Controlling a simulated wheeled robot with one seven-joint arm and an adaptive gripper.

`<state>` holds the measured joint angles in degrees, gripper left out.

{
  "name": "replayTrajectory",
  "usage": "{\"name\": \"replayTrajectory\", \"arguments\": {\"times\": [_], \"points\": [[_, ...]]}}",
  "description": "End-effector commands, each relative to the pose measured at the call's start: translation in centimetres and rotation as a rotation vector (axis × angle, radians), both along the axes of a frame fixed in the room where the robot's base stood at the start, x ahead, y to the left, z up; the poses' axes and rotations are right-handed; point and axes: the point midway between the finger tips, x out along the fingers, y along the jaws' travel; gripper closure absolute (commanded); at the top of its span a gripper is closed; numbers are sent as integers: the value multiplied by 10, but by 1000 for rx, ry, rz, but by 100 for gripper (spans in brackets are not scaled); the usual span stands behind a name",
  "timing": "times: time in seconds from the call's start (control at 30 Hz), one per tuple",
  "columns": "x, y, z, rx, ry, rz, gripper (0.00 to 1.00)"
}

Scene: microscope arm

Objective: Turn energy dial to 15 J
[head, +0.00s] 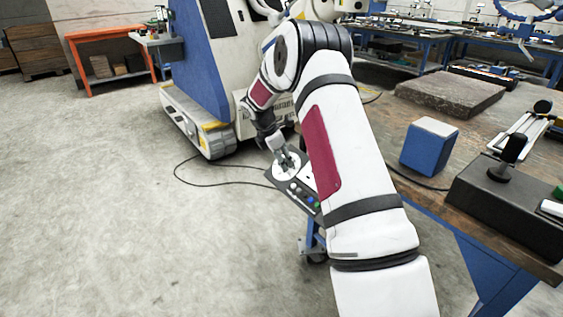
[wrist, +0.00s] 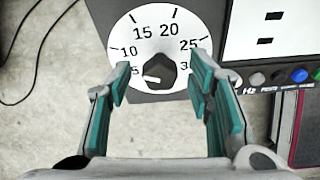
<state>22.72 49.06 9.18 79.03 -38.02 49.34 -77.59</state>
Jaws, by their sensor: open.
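The energy dial is a round white face (wrist: 150,42) marked 5, 10, 15, 20, 25 and 30 in the wrist view. A dark knob (wrist: 162,67) sits at its centre. A pale mark on the knob points left and slightly down, near the low end of the scale by the 5. My gripper (wrist: 159,78) is open, with one teal-padded finger left of the knob and one right of it. Gaps show between the pads and the knob. In the head view my gripper (head: 284,158) is over the dial face (head: 288,171), and the knob is largely hidden.
The dial is on a dark control panel (head: 276,178) with coloured buttons (head: 311,200) to its right. A large blue and white machine (head: 212,70) stands behind. A wooden workbench (head: 450,170) with a blue box (head: 428,147) is at the right. Cables lie on the open floor at left.

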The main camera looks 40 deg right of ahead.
Motion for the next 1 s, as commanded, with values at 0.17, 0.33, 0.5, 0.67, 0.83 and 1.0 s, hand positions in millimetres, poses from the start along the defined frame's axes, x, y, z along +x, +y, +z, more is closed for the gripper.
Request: {"name": "replayTrajectory", "arguments": {"times": [0.17,0.33,0.5,0.67,0.83,1.0], "points": [[0,-2,-5,0,-1,-1,53],[0,-2,-4,0,-1,-1,53],[0,-2,-4,0,-1,-1,85],[0,-2,-4,0,-1,-1,100],[0,-2,-4,0,-9,-10,100],[0,-2,-4,0,-39,-55,100]]}}
